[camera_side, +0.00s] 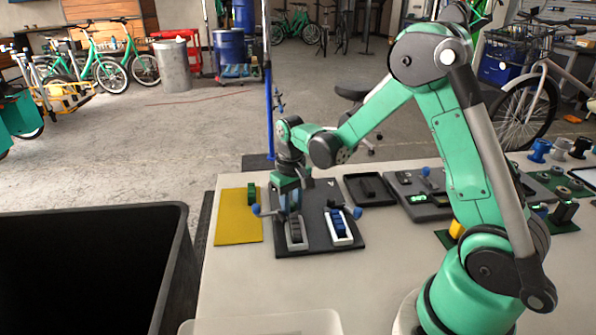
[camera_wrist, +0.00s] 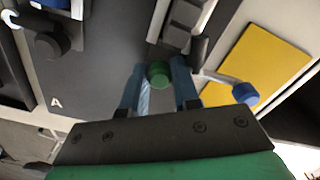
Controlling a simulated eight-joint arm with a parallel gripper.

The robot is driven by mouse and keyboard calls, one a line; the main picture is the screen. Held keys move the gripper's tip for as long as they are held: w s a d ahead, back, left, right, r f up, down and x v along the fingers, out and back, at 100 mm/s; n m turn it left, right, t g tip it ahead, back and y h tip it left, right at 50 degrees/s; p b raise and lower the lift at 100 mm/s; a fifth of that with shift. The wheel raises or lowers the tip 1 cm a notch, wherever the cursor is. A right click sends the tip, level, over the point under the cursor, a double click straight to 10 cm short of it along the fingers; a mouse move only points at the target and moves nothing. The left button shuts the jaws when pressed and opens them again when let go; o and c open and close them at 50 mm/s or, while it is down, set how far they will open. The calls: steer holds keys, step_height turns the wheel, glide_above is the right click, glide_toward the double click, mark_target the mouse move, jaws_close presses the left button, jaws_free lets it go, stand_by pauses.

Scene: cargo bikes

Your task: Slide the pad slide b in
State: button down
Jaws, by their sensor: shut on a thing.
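My gripper (camera_side: 290,205) is over the far end of the left slide on the dark board (camera_side: 319,202). In the wrist view its fingers (camera_wrist: 159,68) are shut on a round green knob (camera_wrist: 158,76). Dark grey pad blocks (camera_wrist: 185,25) lie in line beyond this knob; they also show in the grey tray of the left slide (camera_side: 296,231). I cannot tell from any label which slide is b. A second slide with blue blocks in a white tray (camera_side: 341,228) is to the right. The board carries a letter A (camera_wrist: 56,103).
A lever with a blue knob (camera_wrist: 245,93) stands beside the gripper; another blue knob (camera_side: 357,213) is by the right slide. A yellow mat (camera_side: 238,218) with a green block (camera_side: 252,193) lies left. An empty-looking black tray (camera_side: 369,189) is right. A large black bin (camera_side: 180,262) is front left.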

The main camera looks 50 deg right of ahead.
steer(key=c, duration=0.8)
jaws_free()
steer(key=shift+a, duration=0.1)
steer(key=shift+r, duration=2.3)
steer(key=w+d+r, duration=0.3)
steer(key=w+d, duration=0.1)
steer(key=shift+d, duration=0.2)
steer(key=shift+w, duration=0.1)
steer(key=s+a+r+n+t, duration=0.1)
steer(key=s+a+r+t, duration=0.1)
steer(key=s+a, duration=0.4)
steer(key=s+a+r+n+t, duration=0.2)
steer(key=s+a+t, duration=0.3)
steer(key=s+a, duration=0.1)
steer(key=shift+s+a+r, duration=0.15)
steer(key=shift+a+r, duration=0.15)
steer(key=shift+a, duration=0.2)
